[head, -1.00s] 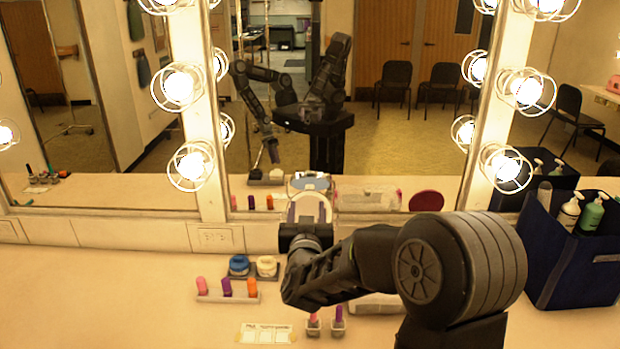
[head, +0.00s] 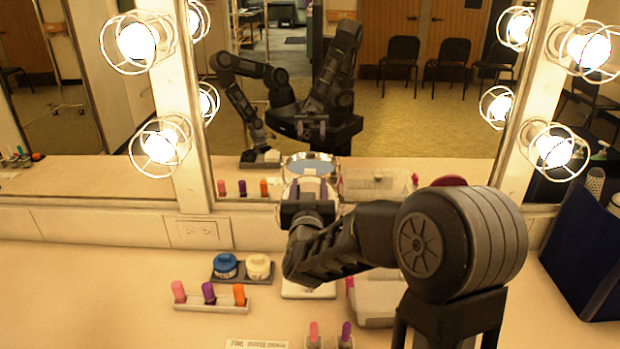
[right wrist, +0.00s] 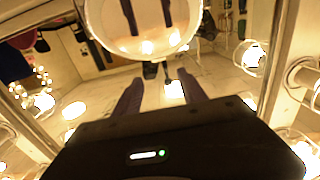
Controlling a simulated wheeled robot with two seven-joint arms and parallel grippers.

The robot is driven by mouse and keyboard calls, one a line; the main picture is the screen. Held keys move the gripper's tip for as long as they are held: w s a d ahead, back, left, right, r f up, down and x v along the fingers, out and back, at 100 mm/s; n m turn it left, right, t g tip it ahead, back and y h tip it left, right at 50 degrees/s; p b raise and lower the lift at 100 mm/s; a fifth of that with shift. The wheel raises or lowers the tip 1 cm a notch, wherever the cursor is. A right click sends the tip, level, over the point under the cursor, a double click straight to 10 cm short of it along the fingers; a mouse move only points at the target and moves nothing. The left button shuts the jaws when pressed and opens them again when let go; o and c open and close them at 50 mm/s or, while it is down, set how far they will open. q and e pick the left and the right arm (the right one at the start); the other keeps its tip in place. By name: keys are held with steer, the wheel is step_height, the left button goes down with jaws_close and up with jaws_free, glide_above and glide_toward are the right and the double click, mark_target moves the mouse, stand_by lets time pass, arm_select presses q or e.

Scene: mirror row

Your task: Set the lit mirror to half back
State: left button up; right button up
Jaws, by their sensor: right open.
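A small round mirror (head: 312,168) with a pale rim stands on the counter in front of the big wall mirror; its white base (head: 308,291) shows below my arm. My right gripper (head: 308,192) is in front of the round mirror and overlaps its lower part. In the right wrist view, the round mirror (right wrist: 140,22) fills the top, and the two open fingers (right wrist: 158,88) point toward its lower rim with nothing between them. I cannot tell whether they touch it. The mirror's stand is mostly hidden by my arm. My left gripper shows only, at most, as a reflection.
A lipstick rack (head: 212,304) and a tray with blue and cream jars (head: 240,270) lie left of my arm. Two more lipsticks (head: 330,336) stand at the front. A pale box (head: 376,302) is partly behind my arm. A dark blue caddy (head: 590,250) stands at the right.

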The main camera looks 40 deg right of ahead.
mark_target(310, 169)
steer(key=shift+w+d+f, duration=0.15)
steer(key=shift+w+f, duration=0.05)
steer(key=shift+f, duration=0.3)
steer(key=shift+r, duration=0.1)
steer(key=shift+p+x, duration=0.35)
steer(key=shift+x, duration=3.55)
jaws_close()
